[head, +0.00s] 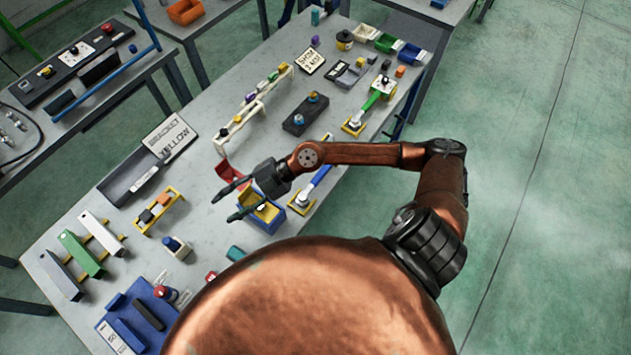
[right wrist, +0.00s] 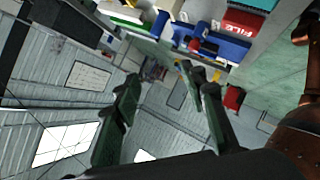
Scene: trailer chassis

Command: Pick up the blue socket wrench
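A blue-handled tool (head: 321,177), which looks like the blue socket wrench, lies tilted on a small yellow stand (head: 302,204) at the table's right edge. My right forearm passes over it and may hide part of it. My right gripper (head: 224,206) is to the left of the tool, above the table, with its fingers pointing left. Its two dark fingers are apart with nothing between them; the right wrist view (right wrist: 158,76) also shows them spread and empty. In that view I cannot clearly pick out the wrench. My left gripper is not in view.
A blue bin with yellow contents (head: 266,214) sits under the right gripper, near a red bin (head: 229,170). A green-handled tool (head: 372,98) lies on a similar yellow stand farther back. A white rack (head: 238,124) and black block (head: 304,115) stand nearby. Floor at right is clear.

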